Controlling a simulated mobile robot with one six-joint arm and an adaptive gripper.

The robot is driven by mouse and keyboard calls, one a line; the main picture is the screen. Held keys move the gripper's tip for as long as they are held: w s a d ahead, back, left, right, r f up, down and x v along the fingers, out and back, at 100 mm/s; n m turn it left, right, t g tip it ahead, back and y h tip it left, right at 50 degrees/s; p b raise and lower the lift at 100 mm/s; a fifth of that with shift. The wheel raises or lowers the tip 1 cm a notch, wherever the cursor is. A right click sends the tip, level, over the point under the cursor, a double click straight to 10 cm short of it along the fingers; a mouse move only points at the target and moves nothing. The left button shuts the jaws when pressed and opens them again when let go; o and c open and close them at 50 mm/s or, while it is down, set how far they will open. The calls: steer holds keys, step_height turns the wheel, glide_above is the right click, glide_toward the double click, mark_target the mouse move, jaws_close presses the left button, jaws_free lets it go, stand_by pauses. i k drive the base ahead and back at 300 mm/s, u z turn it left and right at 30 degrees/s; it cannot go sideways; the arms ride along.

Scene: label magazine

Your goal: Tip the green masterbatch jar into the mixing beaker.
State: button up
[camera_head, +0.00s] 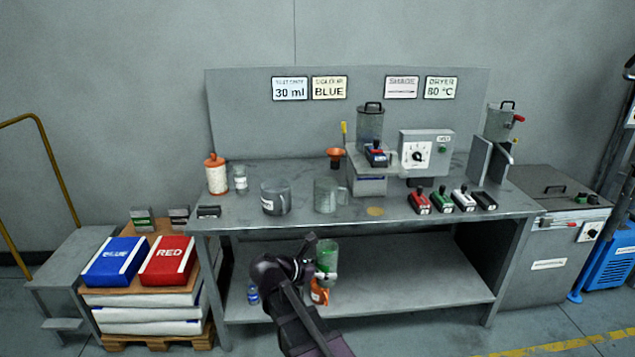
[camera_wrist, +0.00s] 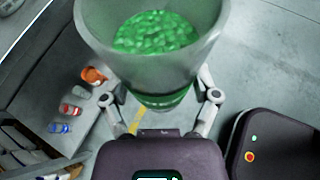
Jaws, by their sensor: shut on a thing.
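The green masterbatch jar (camera_head: 327,252) is a clear jar with green pellets inside. It is in front of the bench, below the benchtop. The wrist view shows it from above (camera_wrist: 155,65), open-topped, with pellets inside. My gripper (camera_head: 326,274) is shut around the jar's lower part, one finger on each side in the wrist view (camera_wrist: 164,98). The jar looks roughly upright. I cannot tell which is the mixing beaker. Both are above and apart from the jar.
The bench (camera_head: 390,213) also holds an orange-lidded container (camera_head: 216,174), a machine with a dial (camera_head: 425,154) and several colored blocks along the right front.

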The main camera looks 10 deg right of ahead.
mark_target(327, 189)
steer(key=u, duration=0.2)
steer(key=i, duration=0.9)
steer(key=z, duration=0.3)
